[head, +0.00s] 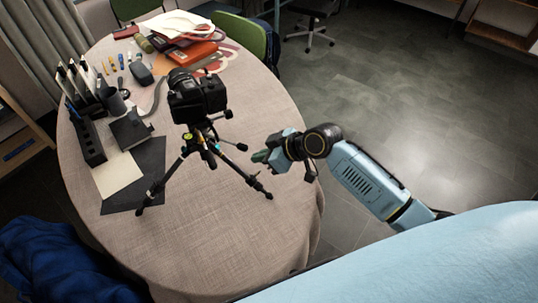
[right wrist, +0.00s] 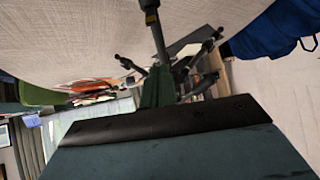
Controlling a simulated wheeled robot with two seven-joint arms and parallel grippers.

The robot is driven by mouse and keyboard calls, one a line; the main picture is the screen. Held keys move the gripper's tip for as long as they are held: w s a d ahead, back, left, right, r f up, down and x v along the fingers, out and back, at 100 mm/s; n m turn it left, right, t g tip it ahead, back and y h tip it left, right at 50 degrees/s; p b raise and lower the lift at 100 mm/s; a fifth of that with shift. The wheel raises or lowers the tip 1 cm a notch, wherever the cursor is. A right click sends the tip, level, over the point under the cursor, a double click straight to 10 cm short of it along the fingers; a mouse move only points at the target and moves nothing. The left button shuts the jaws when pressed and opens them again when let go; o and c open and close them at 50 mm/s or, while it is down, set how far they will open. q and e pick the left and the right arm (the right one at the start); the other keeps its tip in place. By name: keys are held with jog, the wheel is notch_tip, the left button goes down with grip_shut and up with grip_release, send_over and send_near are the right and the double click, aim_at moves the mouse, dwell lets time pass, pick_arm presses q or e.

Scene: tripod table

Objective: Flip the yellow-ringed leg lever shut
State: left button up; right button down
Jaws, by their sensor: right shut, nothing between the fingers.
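A black tripod (head: 199,142) stands on the round table with a black camera (head: 196,97) on top. Its legs are spread, and one foot lies toward the right, near my right gripper. A small yellow mark shows near the top of the legs, but I cannot tell which lever it belongs to or whether that lever is open. My right gripper (head: 260,156) is just right of the tripod, shut and empty. In the right wrist view its green fingers (right wrist: 158,86) point at the tripod, close to a dark leg (right wrist: 154,27). My left gripper is not in view.
The cloth-covered table (head: 235,224) is clear at the front. Dark and pale sheets (head: 137,181) lie left of the tripod. A black organizer (head: 89,139), a mug and small items stand at the left. Folders (head: 185,53) are piled at the back. A green chair (head: 241,37) stands behind.

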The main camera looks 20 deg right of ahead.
aim_at(256, 175)
jog(key=x, duration=0.5)
jog(key=shift+w+a+f, duration=0.1)
jog(key=shift+s+d+f, duration=0.4)
jog(key=shift+s+d, duration=0.1)
jog(key=shift+s, duration=0.05)
jog(key=shift+s+d+f, duration=0.35)
jog(key=shift+s+d, duration=0.2)
jog(key=shift+s+d+f, duration=0.2)
